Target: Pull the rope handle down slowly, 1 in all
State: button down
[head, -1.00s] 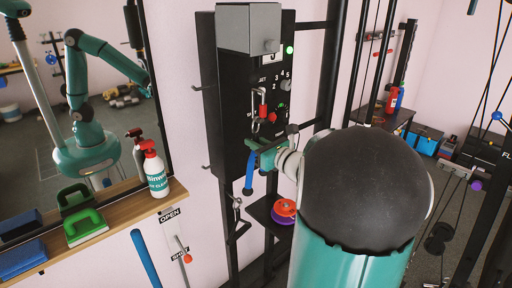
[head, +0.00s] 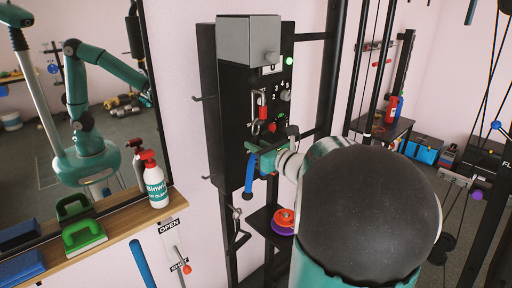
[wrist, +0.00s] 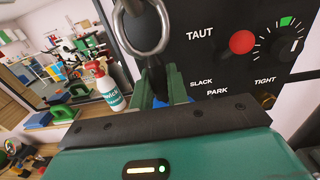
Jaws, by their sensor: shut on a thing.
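The blue rope handle (head: 250,173) hangs at the front of the black wall unit (head: 208,120), below a metal ring. My gripper (head: 262,157) is shut on the handle, with green fingers around it. In the wrist view, a strip of blue (wrist: 178,99) shows between the green fingers (wrist: 160,88); my gripper body hides the rest. A large metal ring (wrist: 147,30) hangs just above the fingers. The panel beside them reads TAUT, SLACK, PARK and TIGHT, with a red button (wrist: 242,42) and a dial (wrist: 280,45).
A shelf (head: 110,240) on the left holds a spray bottle (head: 154,182) and a green brush (head: 84,236). A small black stand with an orange and purple disc (head: 284,222) is below my gripper. A lever marked OPEN and SHUT (head: 178,256) is on the wall.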

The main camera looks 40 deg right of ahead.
jog(key=shift+r, duration=0.2)
jog(key=shift+f, duration=0.1)
jog(key=c, duration=1.3)
grip_release()
jog(key=shift+s, duration=0.1)
jog(key=s, duration=1.3)
jog(key=shift+s+d, duration=0.2)
jog(key=shift+s, duration=0.15)
